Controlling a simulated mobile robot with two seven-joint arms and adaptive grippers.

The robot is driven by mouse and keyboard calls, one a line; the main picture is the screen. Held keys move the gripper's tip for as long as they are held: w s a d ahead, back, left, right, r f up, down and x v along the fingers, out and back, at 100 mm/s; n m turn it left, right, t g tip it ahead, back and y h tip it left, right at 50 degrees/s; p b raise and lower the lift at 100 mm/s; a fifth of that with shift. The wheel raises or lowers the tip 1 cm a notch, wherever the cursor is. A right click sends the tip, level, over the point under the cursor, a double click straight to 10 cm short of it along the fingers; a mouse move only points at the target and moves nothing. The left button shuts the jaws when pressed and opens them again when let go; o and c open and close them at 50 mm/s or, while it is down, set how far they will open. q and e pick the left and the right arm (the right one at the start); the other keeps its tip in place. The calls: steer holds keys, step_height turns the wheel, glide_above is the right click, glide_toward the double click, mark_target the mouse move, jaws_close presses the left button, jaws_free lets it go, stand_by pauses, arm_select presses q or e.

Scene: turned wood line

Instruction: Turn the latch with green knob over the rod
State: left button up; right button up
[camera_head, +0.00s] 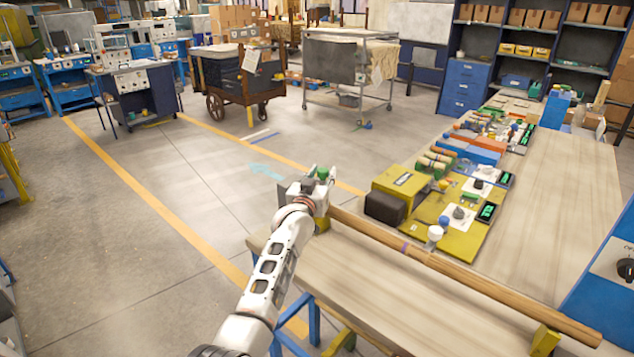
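A long wooden rod (470,277) with a purple band lies along the near side of the wooden table. Its left end is at a small yellow support, and its right end is on another yellow support (544,340). The green knob (323,173) of the latch stands above the rod's left end. My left gripper (323,175) is at this knob, with fingertips showing on both sides of it. Whether the fingers touch the knob is too small to tell. The latch arm is hidden behind the gripper, so its angle cannot be seen. My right gripper is not in view.
A yellow panel (465,237) with knobs and a green display stands on the table (560,200) behind the rod, beside a yellow box with a black front (386,207). More devices line the table's far edge. A blue unit (605,290) stands at the right. The table's right part is clear.

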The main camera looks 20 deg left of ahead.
arm_select(q)
steer(key=s, duration=1.1)
steer(key=shift+s, duration=0.3)
